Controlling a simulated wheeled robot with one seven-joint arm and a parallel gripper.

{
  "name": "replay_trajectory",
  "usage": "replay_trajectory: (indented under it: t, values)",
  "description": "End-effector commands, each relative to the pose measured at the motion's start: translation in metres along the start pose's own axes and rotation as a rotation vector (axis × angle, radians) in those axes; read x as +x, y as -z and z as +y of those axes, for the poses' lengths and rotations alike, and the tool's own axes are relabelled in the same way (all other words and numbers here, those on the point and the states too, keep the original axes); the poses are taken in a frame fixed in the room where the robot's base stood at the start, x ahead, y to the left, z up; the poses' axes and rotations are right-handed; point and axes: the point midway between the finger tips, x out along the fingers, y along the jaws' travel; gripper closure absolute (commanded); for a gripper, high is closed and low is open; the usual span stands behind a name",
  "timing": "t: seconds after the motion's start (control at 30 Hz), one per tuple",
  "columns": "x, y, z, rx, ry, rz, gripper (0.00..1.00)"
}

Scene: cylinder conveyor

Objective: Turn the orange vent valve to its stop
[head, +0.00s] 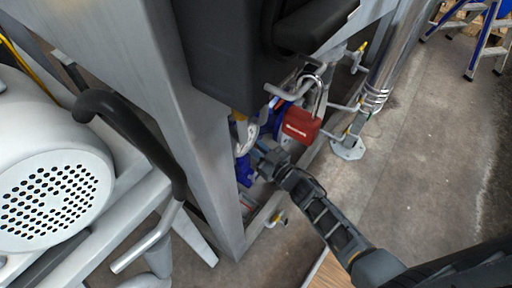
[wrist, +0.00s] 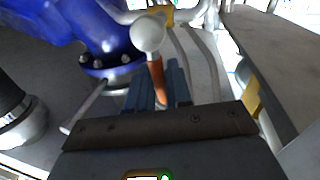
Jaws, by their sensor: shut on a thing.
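The orange vent valve shows in the wrist view as an orange lever (wrist: 157,84) hanging from a rounded silver fitting (wrist: 147,34), beside a large blue pipe body (wrist: 105,38). My gripper (wrist: 160,90) has its two blue-grey fingers on either side of the lever and is shut on it. The lever's lower end is hidden between the fingers and behind the gripper body. In the head view my gripper (head: 264,155) reaches in under the machine beside blue parts; the orange lever cannot be made out there.
A red padlock (head: 300,125) hangs just above and right of my gripper. A steel frame post (head: 195,110) stands close on the left, and a black box (head: 228,55) overhangs above. A steel leg (head: 385,70) stands at the right, with open floor (head: 435,150) beyond it.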

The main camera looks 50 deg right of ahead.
Motion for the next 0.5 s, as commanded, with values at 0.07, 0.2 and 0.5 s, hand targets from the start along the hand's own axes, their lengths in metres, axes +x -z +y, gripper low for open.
replay_trajectory:
  t: [0.07,0.2,0.5]
  values:
    - [-0.001,-0.005,-0.004,-0.051,0.003,0.012,1.0]
    - [-0.003,-0.007,-0.01,-0.165,0.002,0.034,1.0]
    - [-0.005,-0.012,-0.023,-0.445,0.002,0.091,1.0]
